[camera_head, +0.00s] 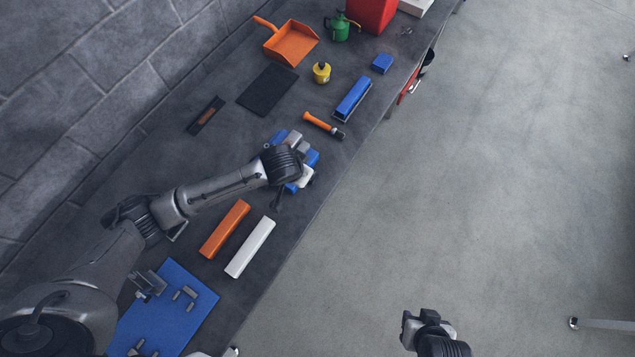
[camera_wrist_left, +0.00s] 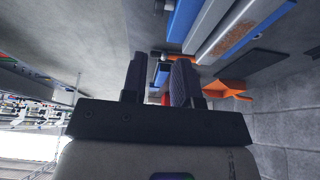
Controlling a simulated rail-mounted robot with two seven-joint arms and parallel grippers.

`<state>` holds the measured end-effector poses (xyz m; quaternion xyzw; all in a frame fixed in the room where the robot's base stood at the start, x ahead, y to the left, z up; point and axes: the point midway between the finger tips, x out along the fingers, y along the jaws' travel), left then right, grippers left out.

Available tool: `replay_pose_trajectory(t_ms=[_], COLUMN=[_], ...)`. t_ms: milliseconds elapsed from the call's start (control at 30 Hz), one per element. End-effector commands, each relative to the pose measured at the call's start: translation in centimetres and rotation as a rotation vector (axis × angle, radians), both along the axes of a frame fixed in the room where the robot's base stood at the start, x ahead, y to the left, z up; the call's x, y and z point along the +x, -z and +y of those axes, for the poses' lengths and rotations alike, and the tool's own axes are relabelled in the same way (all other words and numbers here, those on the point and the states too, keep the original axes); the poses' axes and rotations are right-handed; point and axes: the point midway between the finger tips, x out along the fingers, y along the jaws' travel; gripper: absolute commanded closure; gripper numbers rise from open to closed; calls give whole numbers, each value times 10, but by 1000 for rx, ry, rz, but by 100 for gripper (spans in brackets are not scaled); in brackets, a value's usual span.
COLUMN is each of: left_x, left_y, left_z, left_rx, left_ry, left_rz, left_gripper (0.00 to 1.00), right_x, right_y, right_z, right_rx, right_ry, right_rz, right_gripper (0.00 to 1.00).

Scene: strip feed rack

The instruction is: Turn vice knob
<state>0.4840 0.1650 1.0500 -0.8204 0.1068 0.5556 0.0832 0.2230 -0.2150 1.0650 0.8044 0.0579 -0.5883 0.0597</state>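The vice (camera_head: 312,157), blue with grey and white parts, sits on the bench, partly hidden by my left wrist in the head view. A blue and grey body, seemingly the vice (camera_wrist_left: 205,25), fills the upper middle of the left wrist view. The knob cannot be clearly made out. My left gripper (camera_wrist_left: 159,72) has its two dark fingers apart, with the bench's far end seen between them. In the head view its fingers are hard to tell from the vice. My right gripper (camera_head: 428,322) hangs over the floor at the lower right; its fingers are unclear.
An orange bar (camera_head: 224,229) and a white bar (camera_head: 250,247) lie near the vice. An orange-handled tool (camera_head: 322,124) and a blue bar (camera_head: 352,98) lie beyond it. A blue mat (camera_head: 185,318) with metal pieces is nearer. A brick wall (camera_head: 75,90) borders the bench.

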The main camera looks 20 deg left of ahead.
Motion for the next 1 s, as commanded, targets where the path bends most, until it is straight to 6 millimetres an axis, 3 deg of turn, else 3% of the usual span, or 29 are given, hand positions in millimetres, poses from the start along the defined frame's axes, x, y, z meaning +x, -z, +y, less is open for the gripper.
replay_pose_trajectory(t_ms=[233,700,1000], left_x=[6,37,48], left_y=[14,92,120], left_z=[1,-7,-9], left_rx=[-21,-20,-21], left_ry=[-43,-41,-40], left_rz=[-8,-8,-7], left_gripper=[72,72,72], right_x=[2,2,2], right_y=[1,6,10], right_z=[0,-3,-3], right_rx=[0,-10,-10], right_ry=[1,-5,-5], right_rz=[-4,-7,-7], right_gripper=[57,57,57])
